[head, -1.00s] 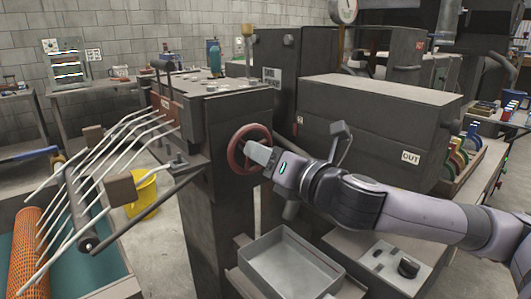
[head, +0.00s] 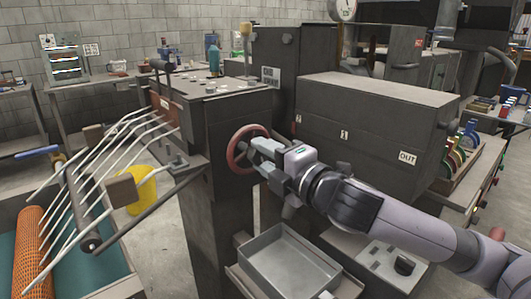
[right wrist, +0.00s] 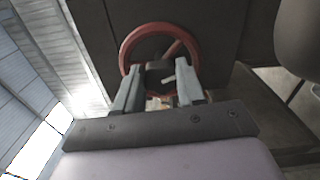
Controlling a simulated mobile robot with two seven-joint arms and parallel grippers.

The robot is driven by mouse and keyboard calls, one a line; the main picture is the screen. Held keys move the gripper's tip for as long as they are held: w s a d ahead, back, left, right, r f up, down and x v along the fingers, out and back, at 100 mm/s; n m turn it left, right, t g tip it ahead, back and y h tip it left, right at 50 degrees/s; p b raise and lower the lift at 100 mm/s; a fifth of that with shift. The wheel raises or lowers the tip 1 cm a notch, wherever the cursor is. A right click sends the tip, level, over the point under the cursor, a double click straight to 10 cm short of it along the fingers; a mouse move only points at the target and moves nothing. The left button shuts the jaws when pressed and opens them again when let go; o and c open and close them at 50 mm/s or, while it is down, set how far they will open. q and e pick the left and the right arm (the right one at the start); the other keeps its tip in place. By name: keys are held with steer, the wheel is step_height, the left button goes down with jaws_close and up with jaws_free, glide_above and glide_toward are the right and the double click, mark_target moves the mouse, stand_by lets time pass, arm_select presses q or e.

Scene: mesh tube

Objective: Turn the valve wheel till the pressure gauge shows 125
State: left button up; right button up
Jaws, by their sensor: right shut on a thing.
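The red valve wheel (head: 231,152) stands upright on the side of a dark machine post. In the right wrist view the wheel (right wrist: 124,52) shows as a red ring with a dark hub. My right gripper (head: 259,152) reaches it from the right and is shut on the wheel. In the right wrist view the fingers of this gripper (right wrist: 158,76) lie on both sides of the hub area, over the lower rim. The pressure gauge (head: 343,9) is a round white dial at the top edge, partly cut off. Its reading is too small to tell. My left gripper is not in view.
A grey open tray (head: 292,262) sits below the wheel. A row of pale bent rods (head: 92,170) and an orange mesh tube (head: 28,250) are at the left. A dark box marked OUT (head: 375,110) stands behind my right arm.

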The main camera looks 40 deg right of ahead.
steer(key=m+p, duration=0.1)
steer(key=m, duration=0.2)
steer(key=shift+m, duration=0.4)
steer(key=shift+m+p, duration=1)
steer(key=shift+m, duration=0.9)
steer(key=o, duration=1.1)
steer(key=shift+a+f, duration=0.1)
steer(key=shift+c, duration=0.2)
